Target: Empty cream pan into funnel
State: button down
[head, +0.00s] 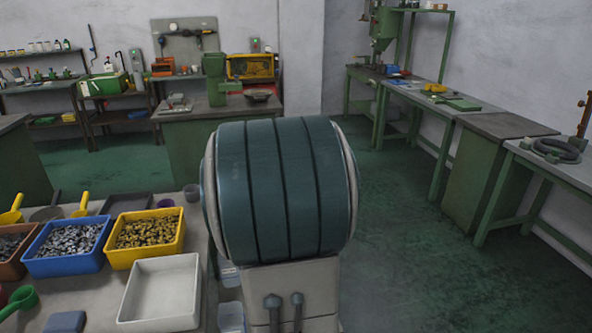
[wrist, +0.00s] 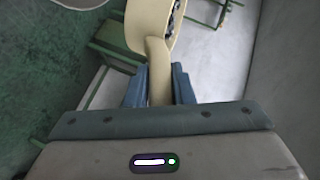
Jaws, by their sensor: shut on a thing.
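The cream pan (wrist: 147,18) shows at the top of the wrist view, cut off by the frame edge. Dark small pieces show along its right inner side. My gripper (wrist: 159,82) is shut on the pan's cream handle, with one blue finger on each side of it. In the head view the pan and gripper are hidden, apparently behind my own large teal arm link.
At lower left, a table holds a blue bin (head: 66,263) and a yellow bin (head: 148,256) of small parts, and an empty white bin (head: 160,291). The green-sided bench (head: 195,113) stands beyond my arm. Workbenches (head: 440,97) line the right wall. Green floor (head: 400,240) is clear at right.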

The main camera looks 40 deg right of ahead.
jog(key=shift+w+f, duration=0.1)
jog(key=shift+w, duration=0.05)
jog(key=shift+a+f+n+h, duration=0.2)
jog(key=shift+f+n+h, duration=0.35)
jog(key=shift+n, duration=0.25)
jog(key=w+a+f+n+t+h, duration=0.2)
jog(key=w+a+n+t+h, duration=0.1)
jog(key=n, duration=1.1)
jog(key=shift+w+a+f+h, duration=0.35)
jog(key=shift+w+a+h, duration=0.35)
jog(key=shift+w+h, duration=0.35)
jog(key=shift+w, duration=0.1)
